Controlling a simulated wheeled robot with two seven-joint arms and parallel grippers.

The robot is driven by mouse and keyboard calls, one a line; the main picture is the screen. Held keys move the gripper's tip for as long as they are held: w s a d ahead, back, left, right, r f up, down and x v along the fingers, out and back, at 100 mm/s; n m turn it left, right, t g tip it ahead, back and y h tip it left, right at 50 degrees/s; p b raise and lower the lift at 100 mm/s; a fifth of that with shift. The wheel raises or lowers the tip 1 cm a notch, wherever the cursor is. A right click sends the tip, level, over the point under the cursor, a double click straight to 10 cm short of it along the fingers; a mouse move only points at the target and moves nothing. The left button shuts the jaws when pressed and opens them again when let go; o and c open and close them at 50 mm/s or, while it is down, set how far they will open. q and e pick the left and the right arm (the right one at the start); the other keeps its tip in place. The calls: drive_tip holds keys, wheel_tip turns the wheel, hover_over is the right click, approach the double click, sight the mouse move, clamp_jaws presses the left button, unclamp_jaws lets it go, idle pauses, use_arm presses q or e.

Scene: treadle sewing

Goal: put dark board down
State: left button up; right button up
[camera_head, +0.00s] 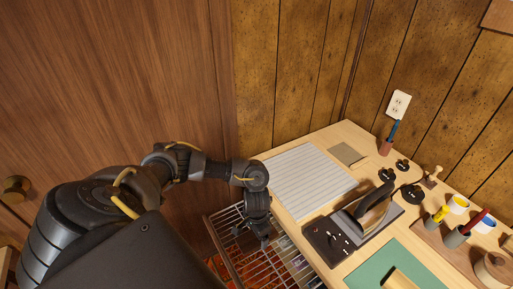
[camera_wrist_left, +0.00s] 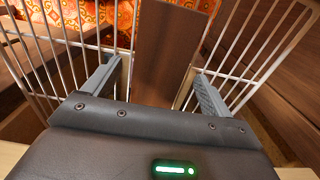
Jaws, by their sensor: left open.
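The dark board (camera_wrist_left: 172,42) is a flat dark brown panel in the left wrist view. It shows between the two fingers of my left gripper (camera_wrist_left: 158,72), which are spread apart with visible space at the sides of the board. In the head view my left gripper (camera_head: 256,236) points down at the wire rack (camera_head: 224,221) beside the table, and I cannot make out the board there. Whether the board stands or leans in the rack is unclear. My right gripper is not in view.
The pale wooden table (camera_head: 318,220) carries a striped light panel (camera_head: 308,180), a sewing-iron-like dark tool (camera_head: 374,203), a green mat (camera_head: 372,266) and several small pots. Orange patterned cloth (camera_wrist_left: 100,14) lies beyond the wires. A wooden door stands at left.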

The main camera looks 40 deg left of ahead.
use_arm(q)
wheel_tip(320, 180, up, 12)
drive_tip(key=p, duration=0.4)
drive_tip(key=shift+s, duration=0.1)
idle(0.4)
